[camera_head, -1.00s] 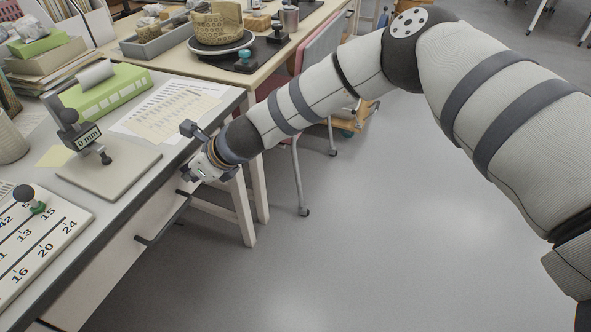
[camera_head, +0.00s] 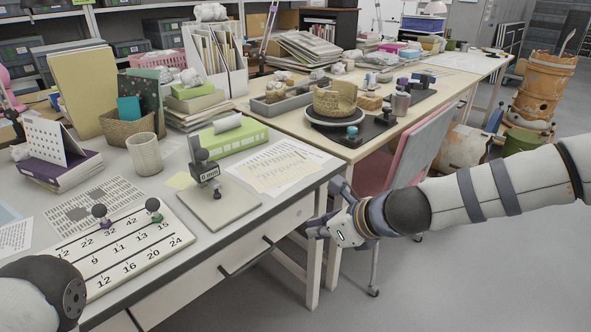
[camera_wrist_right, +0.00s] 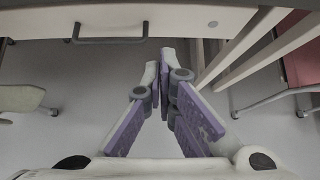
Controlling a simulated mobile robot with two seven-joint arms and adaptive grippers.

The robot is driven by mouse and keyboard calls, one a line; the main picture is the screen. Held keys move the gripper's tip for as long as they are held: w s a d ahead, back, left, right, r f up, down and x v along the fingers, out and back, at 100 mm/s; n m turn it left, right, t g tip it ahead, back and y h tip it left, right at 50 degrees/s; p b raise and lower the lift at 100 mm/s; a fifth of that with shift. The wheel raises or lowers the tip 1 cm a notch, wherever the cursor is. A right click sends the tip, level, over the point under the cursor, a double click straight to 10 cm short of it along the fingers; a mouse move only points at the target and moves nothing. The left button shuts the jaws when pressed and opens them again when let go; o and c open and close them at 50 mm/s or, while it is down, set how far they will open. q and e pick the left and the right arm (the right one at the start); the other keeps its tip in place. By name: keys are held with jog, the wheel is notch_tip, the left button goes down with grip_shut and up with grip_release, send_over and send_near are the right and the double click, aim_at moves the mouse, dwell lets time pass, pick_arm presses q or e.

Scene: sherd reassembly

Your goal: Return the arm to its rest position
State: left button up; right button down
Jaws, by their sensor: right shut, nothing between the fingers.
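My right arm (camera_head: 470,197) reaches in from the right side of the head view. Its gripper (camera_head: 322,222) is in the air beside the front right corner of the near desk. In the right wrist view the purple-padded fingers (camera_wrist_right: 165,68) meet at their tips, shut with nothing between them. A rounded white and dark part of my own body shows at the bottom left of the head view. My left gripper is not in view.
The near desk (camera_head: 225,248) has a drawer handle (camera_head: 246,257) on its front. A numbered board (camera_head: 125,252) and a gauge stand (camera_head: 222,205) lie on it. A pink chair (camera_head: 415,150) stands behind my right arm. Open floor (camera_head: 480,285) lies at the lower right.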

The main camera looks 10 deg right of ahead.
jog(key=s+f+n+g+h+p, duration=0.1)
jog(key=s+f+n+g, duration=0.1)
jog(key=s+f+n, duration=0.45)
jog(key=s+f+n+g+h+p, duration=0.1)
jog(key=s+f+n, duration=0.15)
jog(key=s, duration=0.65)
jog(key=s+f+n+g+p, duration=0.1)
jog(key=s+f+n+g, duration=0.15)
jog(key=s+f, duration=0.35)
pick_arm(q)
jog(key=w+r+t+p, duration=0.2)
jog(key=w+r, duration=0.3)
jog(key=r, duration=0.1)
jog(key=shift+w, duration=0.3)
pick_arm(e)
jog(key=s+d+n+g+h, duration=0.1)
jog(key=s+d+n, duration=0.3)
jog(key=s, duration=0.5)
jog(key=s+d+r+n+g+h, duration=0.1)
jog(key=s+d+n+g, duration=0.1)
jog(key=s+d+n, duration=0.2)
jog(key=s+d+r+n+g+h, duration=0.1)
jog(key=s+d+n, duration=0.3)
jog(key=s+n, duration=0.4)
jog(key=s, duration=0.6)
jog(key=shift+h, duration=0.4)
jog(key=shift+s, duration=0.1)
